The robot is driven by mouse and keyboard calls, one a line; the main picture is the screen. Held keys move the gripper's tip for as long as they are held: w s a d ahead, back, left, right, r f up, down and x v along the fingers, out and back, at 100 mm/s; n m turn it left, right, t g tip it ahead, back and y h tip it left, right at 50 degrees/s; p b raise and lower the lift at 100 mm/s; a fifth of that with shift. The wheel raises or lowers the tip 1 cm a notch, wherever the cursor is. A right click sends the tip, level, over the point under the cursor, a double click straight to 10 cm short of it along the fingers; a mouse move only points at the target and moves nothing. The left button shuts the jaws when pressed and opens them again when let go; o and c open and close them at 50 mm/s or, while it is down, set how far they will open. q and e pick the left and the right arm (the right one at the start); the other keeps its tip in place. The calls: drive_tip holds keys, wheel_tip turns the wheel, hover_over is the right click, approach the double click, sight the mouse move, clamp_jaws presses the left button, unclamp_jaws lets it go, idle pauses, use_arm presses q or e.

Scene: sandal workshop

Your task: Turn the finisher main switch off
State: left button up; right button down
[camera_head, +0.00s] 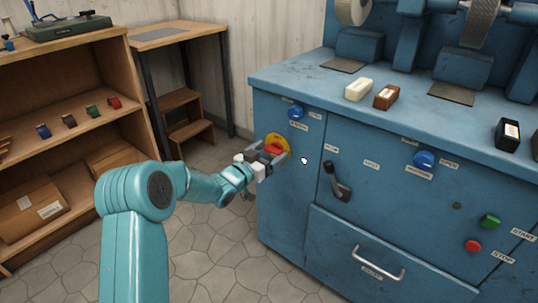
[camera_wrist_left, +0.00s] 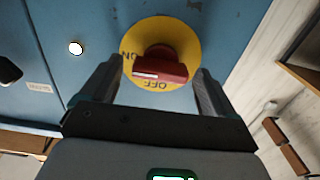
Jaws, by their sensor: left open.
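The main switch is a red rotary knob (camera_wrist_left: 160,68) on a yellow round plate (camera_wrist_left: 181,36) on the blue finisher cabinet. The plate carries the words ON and OFF. In the left wrist view the knob's bar lies crosswise, and its white mark is at the left end, near ON. The switch plate also shows in the head view (camera_head: 281,139). My left gripper (camera_wrist_left: 157,75) is open, with one finger on each side of the knob and gaps visible between. In the head view my left gripper (camera_head: 264,157) partly covers the knob. My right gripper is not in view.
On the cabinet front are a blue button (camera_head: 295,112) above the switch, a black lever (camera_head: 337,182) to its right, another blue button (camera_head: 424,159), and green (camera_head: 490,221) and red (camera_head: 473,246) buttons. A wooden shelf (camera_head: 75,50) stands left. Floor between is clear.

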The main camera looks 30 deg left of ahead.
use_arm(q)
drive_tip(key=c, duration=1.1)
drive_tip(key=shift+o, duration=0.2)
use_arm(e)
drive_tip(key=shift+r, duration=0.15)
use_arm(q)
drive_tip(key=n+p, duration=0.2)
drive_tip(key=n, duration=0.2)
drive_tip(key=n+p, duration=0.2)
drive_tip(key=n, duration=0.2)
drive_tip(key=shift+a+n, duration=0.15)
drive_tip(key=shift+n, duration=0.15)
drive_tip(key=n+p, duration=0.2)
drive_tip(key=n, duration=0.3)
drive_tip(key=shift+f, duration=0.1)
drive_tip(key=shift+f+n+p, duration=0.15)
drive_tip(key=shift+n+p, duration=0.4)
drive_tip(key=shift+n, duration=1.55)
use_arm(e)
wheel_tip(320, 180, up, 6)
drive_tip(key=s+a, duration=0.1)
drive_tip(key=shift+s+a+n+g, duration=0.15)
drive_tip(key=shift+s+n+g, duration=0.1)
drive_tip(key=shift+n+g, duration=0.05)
